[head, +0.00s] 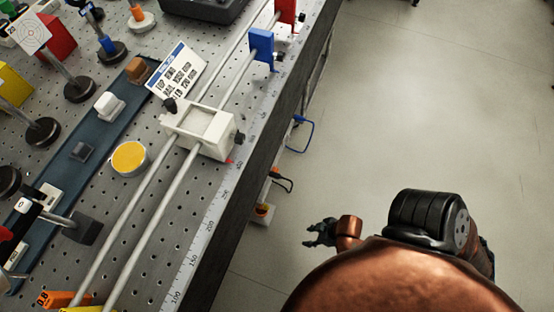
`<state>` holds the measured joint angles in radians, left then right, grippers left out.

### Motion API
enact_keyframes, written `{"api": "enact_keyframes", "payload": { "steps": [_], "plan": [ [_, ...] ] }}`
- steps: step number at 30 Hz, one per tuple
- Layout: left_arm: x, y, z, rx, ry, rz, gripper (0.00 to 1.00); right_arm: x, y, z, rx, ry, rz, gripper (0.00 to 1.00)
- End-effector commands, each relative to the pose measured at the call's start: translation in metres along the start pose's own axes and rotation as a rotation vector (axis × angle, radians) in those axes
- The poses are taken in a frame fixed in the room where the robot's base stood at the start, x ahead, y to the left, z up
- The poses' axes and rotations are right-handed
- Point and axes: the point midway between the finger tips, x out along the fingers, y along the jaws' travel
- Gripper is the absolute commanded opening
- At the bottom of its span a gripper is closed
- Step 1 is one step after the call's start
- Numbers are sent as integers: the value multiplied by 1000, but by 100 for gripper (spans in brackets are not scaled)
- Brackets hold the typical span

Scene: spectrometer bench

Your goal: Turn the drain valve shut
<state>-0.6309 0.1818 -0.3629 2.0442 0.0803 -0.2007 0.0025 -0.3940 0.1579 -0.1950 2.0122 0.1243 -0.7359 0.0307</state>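No part is clearly marked as the drain valve. Along the right side of the bench, below the top, a blue looped handle (304,133) sticks out over the floor. Lower down are a dark looped handle (283,182) and a small orange-and-yellow part (262,211) on a pale fitting; I cannot tell which is the valve. My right gripper (311,236) is over the floor to the right of these fittings, apart from them and empty. Its small dark fingers look spread. My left gripper is not in view.
The perforated bench top (215,180) carries two long rails with a white carriage (207,130), a blue plate (262,45), a yellow-topped round part (129,157) and several optical mounts. A ruler strip runs along its edge. The floor (430,110) to the right is clear.

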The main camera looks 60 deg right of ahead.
Motion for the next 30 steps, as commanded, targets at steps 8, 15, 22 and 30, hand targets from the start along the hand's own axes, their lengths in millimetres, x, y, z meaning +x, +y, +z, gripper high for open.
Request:
{"api": "enact_keyframes", "payload": {
  "steps": [8, 15, 22, 30],
  "plan": [
    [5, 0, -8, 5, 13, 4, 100, 67, -15, -44, 43, 331, -77, 36],
    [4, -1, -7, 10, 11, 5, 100, 86, -1, -84, 99, 700, -107, 36],
    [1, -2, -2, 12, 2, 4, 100, 64, 29, -102, 122, 1001, -96, 36],
    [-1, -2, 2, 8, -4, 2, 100, 42, 48, -109, 122, 1155, -84, 36]
  ]
}}
